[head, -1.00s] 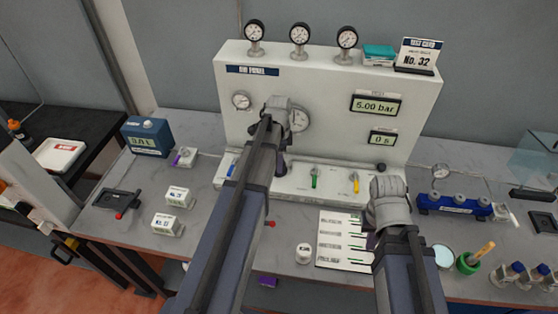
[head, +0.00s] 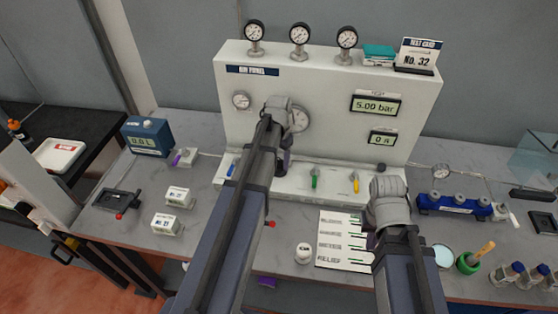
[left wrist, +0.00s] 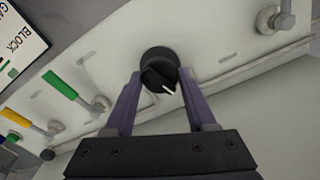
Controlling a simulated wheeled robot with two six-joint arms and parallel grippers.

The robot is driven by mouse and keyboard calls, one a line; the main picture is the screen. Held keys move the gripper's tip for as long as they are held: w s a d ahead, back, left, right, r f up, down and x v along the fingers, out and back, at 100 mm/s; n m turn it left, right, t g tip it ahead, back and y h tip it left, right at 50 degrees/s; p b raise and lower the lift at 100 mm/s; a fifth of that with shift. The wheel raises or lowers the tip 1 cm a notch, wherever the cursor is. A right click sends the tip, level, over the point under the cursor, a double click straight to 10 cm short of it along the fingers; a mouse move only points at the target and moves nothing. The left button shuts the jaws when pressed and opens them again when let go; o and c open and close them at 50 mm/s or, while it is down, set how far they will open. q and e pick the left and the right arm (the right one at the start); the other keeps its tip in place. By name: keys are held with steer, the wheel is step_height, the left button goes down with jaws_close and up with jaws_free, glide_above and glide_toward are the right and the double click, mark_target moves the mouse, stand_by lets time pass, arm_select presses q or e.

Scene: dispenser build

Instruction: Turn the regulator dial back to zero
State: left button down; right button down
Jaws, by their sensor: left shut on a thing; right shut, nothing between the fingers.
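The regulator dial (left wrist: 157,68) is a black round knob with a white pointer line on the panel's lower ledge. In the left wrist view its pointer slants to the lower right. My left gripper (left wrist: 160,84) is shut on the dial, one purple finger on each side. In the head view my left arm hides the dial. The panel's pressure display (head: 375,104) reads 5.00 bar. My right gripper (head: 371,241) is shut and empty above the bench front, mostly hidden by its own wrist.
Green (head: 314,178) and yellow (head: 355,182) valve levers sit on the ledge right of the dial, with a blue lever (head: 232,167) to the left. A printed card (head: 340,238) lies on the bench by my right gripper. A blue manifold (head: 455,205) stands at right.

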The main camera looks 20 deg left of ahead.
arm_select(q)
steer(key=n, duration=0.6)
steer(key=shift+n, duration=0.3)
steer(key=n, duration=1)
steer(key=shift+n, duration=0.4)
steer(key=n, duration=0.5)
steer(key=shift+n, duration=0.3)
steer(key=shift+c, duration=1.1)
jaws_free()
